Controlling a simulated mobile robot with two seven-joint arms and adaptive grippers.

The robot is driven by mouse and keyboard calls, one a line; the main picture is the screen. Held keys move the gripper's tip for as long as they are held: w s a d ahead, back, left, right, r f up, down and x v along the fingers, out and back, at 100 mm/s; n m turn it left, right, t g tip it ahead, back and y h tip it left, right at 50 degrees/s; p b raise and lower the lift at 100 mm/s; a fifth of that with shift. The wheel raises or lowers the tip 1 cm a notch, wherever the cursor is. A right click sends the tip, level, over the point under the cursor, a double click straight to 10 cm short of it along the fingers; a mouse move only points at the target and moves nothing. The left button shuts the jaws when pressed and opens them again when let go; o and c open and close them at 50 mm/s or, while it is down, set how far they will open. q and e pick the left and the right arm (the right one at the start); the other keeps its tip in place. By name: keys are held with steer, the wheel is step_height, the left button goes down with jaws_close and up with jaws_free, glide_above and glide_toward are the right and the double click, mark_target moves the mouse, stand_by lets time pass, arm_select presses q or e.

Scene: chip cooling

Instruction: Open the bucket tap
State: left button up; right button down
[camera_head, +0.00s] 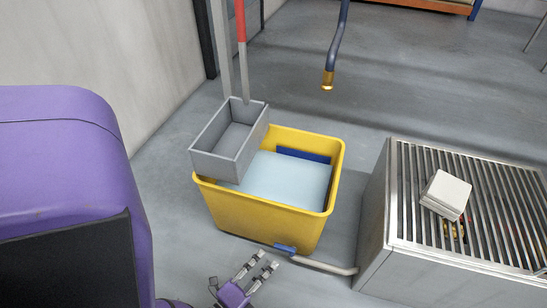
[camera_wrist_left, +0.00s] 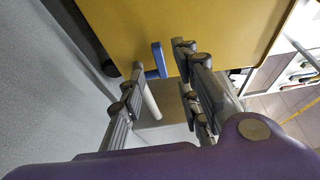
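The yellow bucket (camera_head: 262,220) stands on the floor and holds a pale blue surface that looks like water. Its tap has a blue handle (camera_head: 285,248) low on the near side, with a pale pipe (camera_head: 325,265) running right. In the left wrist view the blue handle (camera_wrist_left: 158,60) stands out from the yellow wall (camera_wrist_left: 225,25), in the gap between the fingers. My left gripper (camera_head: 266,259) is open, its fingertips just left of and below the handle; whether they touch it I cannot tell. It also shows in the left wrist view (camera_wrist_left: 161,62). My right gripper is out of view.
A grey open box (camera_head: 228,160) on poles sits at the bucket's back left rim. A slatted metal unit (camera_head: 375,225) with a white block (camera_head: 446,192) stands on the right. A hose with a brass nozzle (camera_head: 327,80) hangs behind. Floor (camera_head: 385,110) behind is clear.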

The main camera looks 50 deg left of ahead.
mark_target(284, 250)
arm_select(q)
steer(key=w+a+b, duration=0.1)
steer(key=w, duration=0.5)
steer(key=shift+a, duration=0.15)
steer(key=shift+w, duration=0.1)
steer(key=shift+c, duration=0.3)
jaws_close()
